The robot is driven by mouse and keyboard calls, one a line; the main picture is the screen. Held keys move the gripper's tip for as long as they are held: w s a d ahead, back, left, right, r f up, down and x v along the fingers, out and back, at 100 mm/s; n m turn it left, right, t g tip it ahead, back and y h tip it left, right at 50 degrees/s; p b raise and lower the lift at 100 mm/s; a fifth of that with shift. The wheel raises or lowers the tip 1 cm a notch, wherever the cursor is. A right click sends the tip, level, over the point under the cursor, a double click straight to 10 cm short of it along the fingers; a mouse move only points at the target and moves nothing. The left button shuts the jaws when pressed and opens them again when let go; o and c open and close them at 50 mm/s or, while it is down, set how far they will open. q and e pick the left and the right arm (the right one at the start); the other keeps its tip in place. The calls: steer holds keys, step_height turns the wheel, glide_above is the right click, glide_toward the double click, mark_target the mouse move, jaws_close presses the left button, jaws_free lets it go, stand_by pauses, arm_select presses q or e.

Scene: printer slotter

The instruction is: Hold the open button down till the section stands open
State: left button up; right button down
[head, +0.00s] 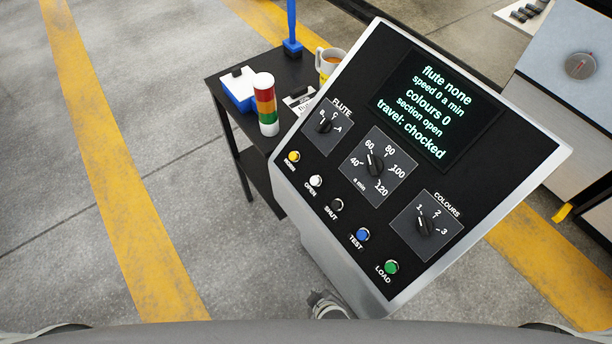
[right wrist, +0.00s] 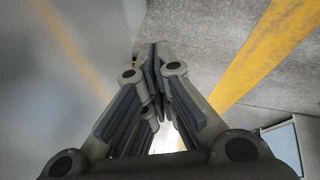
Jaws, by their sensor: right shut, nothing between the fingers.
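The open button (head: 315,181) is a small white button on the black sloping face of the control console (head: 300,232), second from the left in the button row. Nothing touches it in the head view. The console's screen (head: 432,108) reads "flute none", "speed 0 a min", "colours 0", "section open" and "travel: chocked". My right gripper (right wrist: 157,62) is shut and empty in the right wrist view, its fingertips together above the grey floor. A grey metal part (head: 328,306) shows below the console; I cannot tell which arm it belongs to. My left gripper is not identifiable.
Yellow, black, blue and green buttons and three dials (head: 377,165) share the console face. A machine (head: 560,60) stands at right. Floor at left is clear.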

mark_target(314, 181)
steer(key=w+a+r+n+t, duration=0.1)
steer(key=w+a+r, duration=0.2)
steer(key=r, duration=0.4)
steer(key=w+a+r+t, duration=0.2)
steer(key=w+a+r, duration=0.1)
steer(key=r, duration=0.4)
arm_select(q)
steer(key=r+p, duration=0.1)
steer(key=s+r+p, duration=0.1)
steer(key=shift+s+r, duration=0.3)
arm_select(e)
steer(key=w+r+t, duration=0.1)
steer(key=w+r, duration=0.1)
steer(key=r, duration=1)
steer(key=w+r+t+h, duration=0.1)
steer(key=r+t, duration=0.1)
steer(key=r, duration=1)
steer(key=shift+w+d+t, duration=0.3)
steer(key=shift+w, duration=0.1)
